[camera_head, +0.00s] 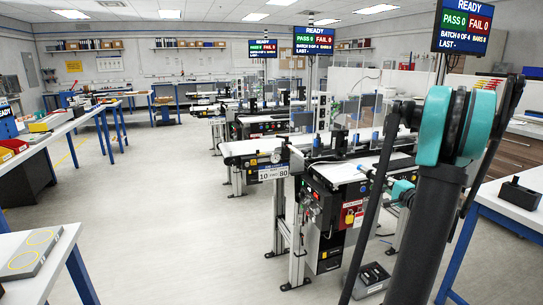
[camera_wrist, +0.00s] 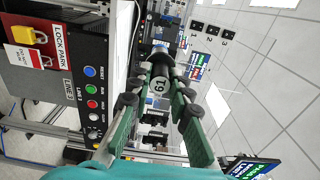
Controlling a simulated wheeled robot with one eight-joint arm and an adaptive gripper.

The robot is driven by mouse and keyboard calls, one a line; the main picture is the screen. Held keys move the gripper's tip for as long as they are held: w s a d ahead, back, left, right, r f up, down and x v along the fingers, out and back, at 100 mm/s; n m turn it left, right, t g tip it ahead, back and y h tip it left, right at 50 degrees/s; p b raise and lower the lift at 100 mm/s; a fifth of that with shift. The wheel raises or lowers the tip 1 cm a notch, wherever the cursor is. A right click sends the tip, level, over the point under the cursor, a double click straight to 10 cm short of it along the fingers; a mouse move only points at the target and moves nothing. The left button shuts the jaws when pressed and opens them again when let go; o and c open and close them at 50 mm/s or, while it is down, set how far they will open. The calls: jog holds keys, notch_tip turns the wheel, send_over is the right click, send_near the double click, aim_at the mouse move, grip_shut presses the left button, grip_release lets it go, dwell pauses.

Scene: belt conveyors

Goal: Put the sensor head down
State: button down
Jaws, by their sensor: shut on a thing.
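My gripper (camera_wrist: 160,92) is shut on the sensor head (camera_wrist: 160,70), a dark cylinder with a white label reading 61, in the wrist view. Its green fingers with dark pads close on it from both sides. It is held clear in front of the wrist camera; I cannot tell what lies under it. In the head view, the teal end of my arm (camera_head: 402,190) is beside the near conveyor's control box, partly behind my own arm link. The sensor head cannot be made out there.
The near conveyor (camera_head: 250,147) carries a control box (camera_head: 340,172) with a red lock tag; the wrist view shows its buttons (camera_wrist: 92,88). A grey plate with yellow rings (camera_head: 55,262) lies at lower left. A black block (camera_head: 519,194) stands on the right bench. The left floor is clear.

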jog(key=w+a+f+m+h, duration=0.1)
jog(key=w+a+f+h, duration=0.1)
jog(key=w+a, duration=0.2)
jog(key=w+a+f+m+h, duration=0.1)
jog(key=w+a+f+h, duration=0.1)
jog(key=a, duration=0.8)
jog(key=w+a+f+m+t+h, duration=0.1)
jog(key=w+a+f, duration=0.2)
jog(key=w+a, duration=0.3)
jog(key=shift+a+f+m+h, duration=0.3)
jog(key=shift+a+m+h, duration=0.1)
jog(key=shift+a, duration=0.7)
